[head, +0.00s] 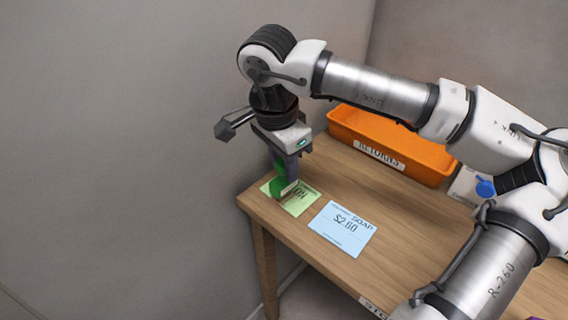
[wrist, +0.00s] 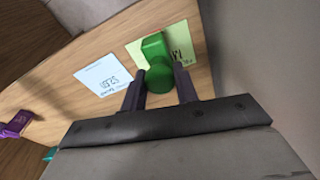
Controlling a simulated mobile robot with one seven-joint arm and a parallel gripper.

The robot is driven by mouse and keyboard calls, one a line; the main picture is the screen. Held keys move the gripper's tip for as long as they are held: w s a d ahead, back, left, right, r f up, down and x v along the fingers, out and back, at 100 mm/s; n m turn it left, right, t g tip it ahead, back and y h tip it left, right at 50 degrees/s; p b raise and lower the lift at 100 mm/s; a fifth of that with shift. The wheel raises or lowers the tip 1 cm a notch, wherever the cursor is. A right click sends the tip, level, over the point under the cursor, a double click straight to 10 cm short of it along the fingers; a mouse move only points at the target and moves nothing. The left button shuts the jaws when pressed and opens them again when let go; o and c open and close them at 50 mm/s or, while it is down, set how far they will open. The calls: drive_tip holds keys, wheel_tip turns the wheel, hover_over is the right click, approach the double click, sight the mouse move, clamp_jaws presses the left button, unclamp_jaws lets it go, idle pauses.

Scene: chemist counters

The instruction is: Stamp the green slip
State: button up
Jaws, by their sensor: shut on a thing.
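The green slip (head: 300,205) lies on the wooden table near its left corner, and it also shows in the wrist view (wrist: 185,38). A green stamp (head: 278,187) is over the left part of the slip and covers some of it. My gripper (head: 286,180) points down there, shut on the stamp. In the wrist view the stamp (wrist: 157,72) sits between the two fingers of my gripper (wrist: 160,90). I cannot tell whether the stamp's underside touches the slip; that face is hidden.
A light blue soap price slip (head: 342,229) lies right of the green slip. An orange returns bin (head: 430,165) stands behind. A blue object (head: 485,187) is at the right. A purple object (wrist: 15,122) shows in the wrist view. The wall is close to the table's left corner.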

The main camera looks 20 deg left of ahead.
drive_tip(key=shift+r+p, duration=1.3)
drive_tip(key=shift+r, duration=1)
